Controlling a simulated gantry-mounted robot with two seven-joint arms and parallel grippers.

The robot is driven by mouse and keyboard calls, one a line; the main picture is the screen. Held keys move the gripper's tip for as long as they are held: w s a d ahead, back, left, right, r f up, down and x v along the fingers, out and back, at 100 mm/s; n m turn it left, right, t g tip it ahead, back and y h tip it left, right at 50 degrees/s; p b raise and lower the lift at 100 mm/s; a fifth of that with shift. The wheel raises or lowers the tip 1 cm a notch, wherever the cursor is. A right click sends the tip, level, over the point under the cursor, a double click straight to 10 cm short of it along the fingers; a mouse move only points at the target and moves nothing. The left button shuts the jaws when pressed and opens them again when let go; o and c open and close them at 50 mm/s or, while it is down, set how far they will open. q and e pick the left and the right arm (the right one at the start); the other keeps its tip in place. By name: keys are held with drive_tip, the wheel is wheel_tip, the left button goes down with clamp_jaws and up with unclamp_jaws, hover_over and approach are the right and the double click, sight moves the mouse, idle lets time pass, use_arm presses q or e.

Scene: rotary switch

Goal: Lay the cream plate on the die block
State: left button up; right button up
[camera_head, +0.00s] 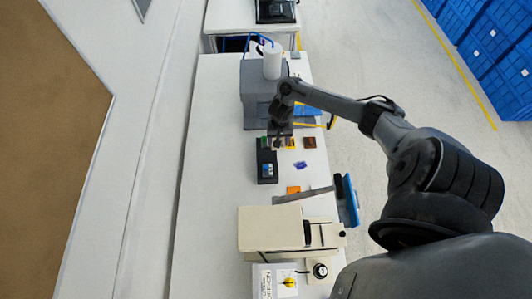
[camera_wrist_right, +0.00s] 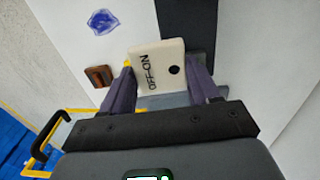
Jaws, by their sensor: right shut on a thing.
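The cream plate (camera_wrist_right: 157,66), marked OFF-ON and with a round dark hole, is between the two fingers of my right gripper (camera_wrist_right: 160,85) in the right wrist view. In the head view, the right gripper (camera_head: 279,140) hangs over the table in front of the grey machine, and the plate is mostly hidden there. A black block (camera_head: 267,166), seemingly the die block, lies just below the gripper in the picture, with a small blue and white part on it. In the wrist view a dark surface (camera_wrist_right: 187,20) shows beyond the plate; I cannot tell contact. My left gripper is not in view.
A brown block (camera_head: 309,142), a blue-purple piece (camera_head: 300,165) and an orange block (camera_head: 293,190) lie to the right of the black block. The grey machine (camera_head: 256,85) stands above, the cream machine (camera_head: 270,229) below. The table's left side is clear.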

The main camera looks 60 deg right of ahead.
sight(267, 156)
drive_tip(key=w+a+f, duration=0.1)
drive_tip(key=a, duration=0.1)
drive_tip(key=w+a+f, duration=0.2)
drive_tip(key=shift+f+b, duration=0.75)
drive_tip(key=shift+f, duration=1.25)
drive_tip(key=o, duration=1)
drive_tip(key=shift+f, duration=0.1)
drive_tip(key=shift+o, duration=0.2)
